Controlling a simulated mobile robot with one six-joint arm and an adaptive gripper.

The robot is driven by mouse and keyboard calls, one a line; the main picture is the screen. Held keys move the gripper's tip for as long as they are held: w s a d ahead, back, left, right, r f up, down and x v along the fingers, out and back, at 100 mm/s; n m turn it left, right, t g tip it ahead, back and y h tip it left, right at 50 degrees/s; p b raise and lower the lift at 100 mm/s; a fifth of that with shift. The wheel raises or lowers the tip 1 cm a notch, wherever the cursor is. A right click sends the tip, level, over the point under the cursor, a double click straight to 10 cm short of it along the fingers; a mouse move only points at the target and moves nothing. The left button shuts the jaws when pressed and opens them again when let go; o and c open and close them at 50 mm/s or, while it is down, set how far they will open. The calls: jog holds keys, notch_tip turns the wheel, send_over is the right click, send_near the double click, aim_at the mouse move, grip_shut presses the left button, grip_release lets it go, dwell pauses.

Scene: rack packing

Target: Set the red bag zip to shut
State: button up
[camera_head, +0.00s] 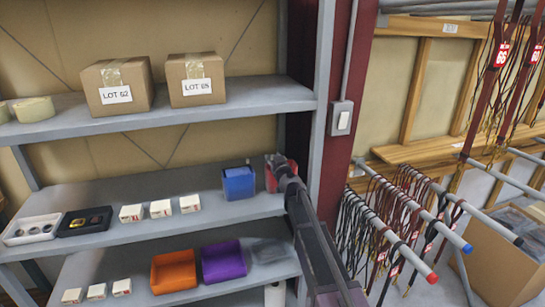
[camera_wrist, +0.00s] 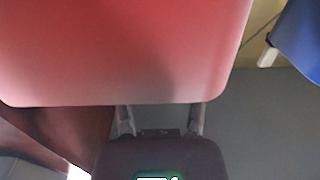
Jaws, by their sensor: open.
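The red bag (camera_head: 271,180) stands at the right end of the middle shelf, partly hidden by my arm in the head view. In the wrist view the red bag (camera_wrist: 125,50) fills the upper part as a smooth, rounded red face. My gripper (camera_head: 279,163) is right at the bag in the head view. In the wrist view my gripper (camera_wrist: 161,118) has its two fingers apart, their tips reaching the bag's lower edge. I cannot tell whether they touch it. The zip cannot be made out in either view.
A blue bag (camera_head: 238,183) stands just left of the red one. White boxes (camera_head: 160,208) and trays (camera_head: 84,221) are farther left. Purple (camera_head: 223,262) and orange (camera_head: 174,271) bins sit below. The maroon post (camera_head: 341,95) and hanging-cord rails (camera_head: 400,226) are at right.

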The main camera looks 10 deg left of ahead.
jog(key=shift+x, duration=0.9)
grip_shut()
